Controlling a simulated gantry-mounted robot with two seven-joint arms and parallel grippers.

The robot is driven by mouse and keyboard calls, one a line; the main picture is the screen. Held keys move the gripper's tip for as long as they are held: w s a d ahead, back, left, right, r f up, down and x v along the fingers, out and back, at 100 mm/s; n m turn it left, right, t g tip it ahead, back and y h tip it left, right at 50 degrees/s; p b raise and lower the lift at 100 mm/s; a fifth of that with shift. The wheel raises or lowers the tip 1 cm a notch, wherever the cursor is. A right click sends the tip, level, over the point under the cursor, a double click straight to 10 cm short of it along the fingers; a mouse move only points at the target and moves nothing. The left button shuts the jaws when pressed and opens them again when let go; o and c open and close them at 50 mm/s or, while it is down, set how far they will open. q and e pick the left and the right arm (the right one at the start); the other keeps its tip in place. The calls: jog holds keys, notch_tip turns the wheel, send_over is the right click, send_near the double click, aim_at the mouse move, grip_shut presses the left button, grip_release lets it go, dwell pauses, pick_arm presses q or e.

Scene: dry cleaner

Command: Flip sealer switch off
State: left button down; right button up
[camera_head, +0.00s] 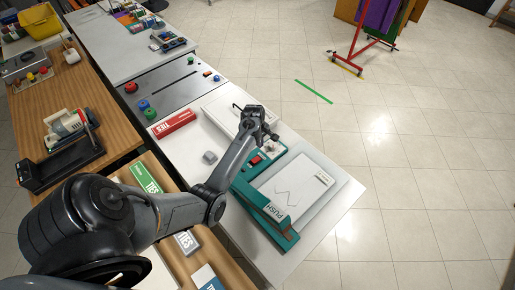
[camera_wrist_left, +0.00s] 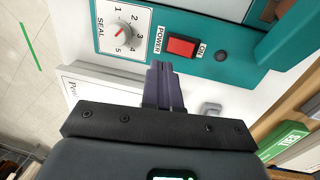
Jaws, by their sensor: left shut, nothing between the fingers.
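The sealer (camera_head: 243,189) is a teal machine with a white top plate and a bar marked PUSH, at the front right of the white counter. Its red rocker switch (camera_head: 256,160) sits on the control panel, between the labels POWER and ON. The switch (camera_wrist_left: 182,46) shows large in the left wrist view, beside a white dial marked SEAL. My left gripper (camera_wrist_left: 159,66) is shut and empty, its dark fingertips just short of the panel edge near the switch. They look apart from it. In the head view the left gripper (camera_head: 271,136) is over the panel end. My right gripper is out of view.
A red box (camera_head: 174,124) and a small grey block (camera_head: 209,157) lie on the counter left of the sealer. A green TIES box (camera_head: 146,178) stands on the wooden shelf. Open tiled floor lies to the right.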

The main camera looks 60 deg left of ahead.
pick_arm(q)
jog(key=r, duration=0.4)
jog(key=w+r, duration=0.1)
jog(key=shift+a+r, duration=0.15)
jog(key=shift+r, duration=0.25)
jog(key=s+d+m, duration=0.5)
jog(key=d+m, duration=0.1)
jog(key=d, duration=0.2)
jog(key=s+d+m+t, duration=0.1)
jog(key=s+d+m, duration=0.4)
jog(key=d, duration=0.4)
jog(key=s+d+m+y, duration=0.1)
jog(key=s+d+m, duration=0.4)
jog(key=d, duration=0.3)
jog(key=shift+s+d+r+m, duration=0.1)
jog(key=shift+d+m, duration=0.15)
jog(key=shift+m, duration=0.65)
jog(key=s+d+r+m+t+h, duration=0.1)
jog(key=s+d+r+m+h, duration=0.1)
jog(key=s+d+r+m, duration=0.35)
jog(key=s+d+r+p, duration=0.1)
jog(key=d+r+p, duration=0.2)
jog(key=r+p, duration=0.8)
jog(key=shift+n+p, duration=0.45)
jog(key=shift+p, duration=0.25)
